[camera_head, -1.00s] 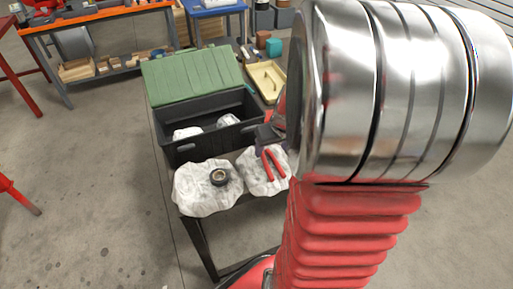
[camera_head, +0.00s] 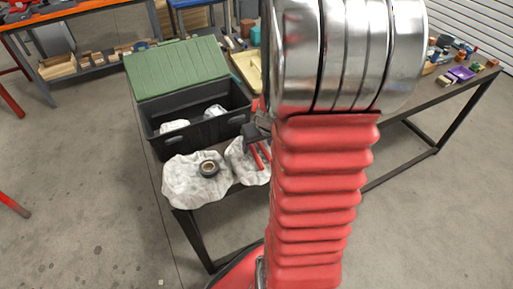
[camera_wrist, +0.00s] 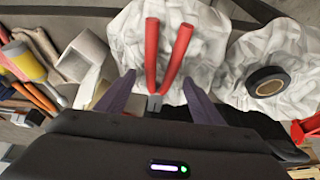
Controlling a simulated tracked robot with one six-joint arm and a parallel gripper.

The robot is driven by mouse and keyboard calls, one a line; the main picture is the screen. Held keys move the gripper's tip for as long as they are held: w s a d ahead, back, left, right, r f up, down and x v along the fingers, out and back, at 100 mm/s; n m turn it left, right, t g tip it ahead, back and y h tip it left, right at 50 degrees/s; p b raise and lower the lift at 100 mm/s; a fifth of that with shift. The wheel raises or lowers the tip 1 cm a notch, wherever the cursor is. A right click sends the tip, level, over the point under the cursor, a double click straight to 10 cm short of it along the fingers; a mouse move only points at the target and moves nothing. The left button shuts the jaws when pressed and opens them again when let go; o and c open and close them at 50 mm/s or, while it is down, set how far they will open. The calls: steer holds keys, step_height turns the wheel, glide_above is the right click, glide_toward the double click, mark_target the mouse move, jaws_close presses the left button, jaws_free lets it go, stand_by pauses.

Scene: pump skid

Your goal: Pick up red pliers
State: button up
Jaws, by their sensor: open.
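The red pliers (camera_wrist: 178,58) lie on a crumpled white cloth (camera_wrist: 125,42), with their two red handles pointing up in the wrist view. Their dark head (camera_wrist: 155,103) points toward my gripper's body. My gripper (camera_wrist: 159,79) is open, with one purple-grey finger on each side of the pliers. Nothing is held. I cannot tell the height of the fingers over the cloth. In the head view the pliers' handles (camera_head: 256,158) show just below my dark gripper (camera_head: 257,132), and my arm hides part of them.
A black crate (camera_head: 205,133) with an open green lid (camera_head: 178,70) stands behind the pliers. A dark ring (camera_head: 209,169) lies on a second white cloth (camera_head: 185,190) to the left.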

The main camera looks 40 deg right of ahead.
steer(key=shift+w+f, duration=0.1)
steer(key=shift+f, duration=0.1)
steer(key=shift+c, duration=0.2)
steer(key=c, duration=1)
steer(key=shift+o, duration=0.2)
steer(key=shift+r, duration=0.1)
steer(key=shift+s+r, duration=0.2)
steer(key=shift+r, duration=0.15)
step_height(320, 180, up, 6)
steer(key=s+d, duration=0.2)
steer(key=s, duration=1.7)
steer(key=shift+s, duration=0.25)
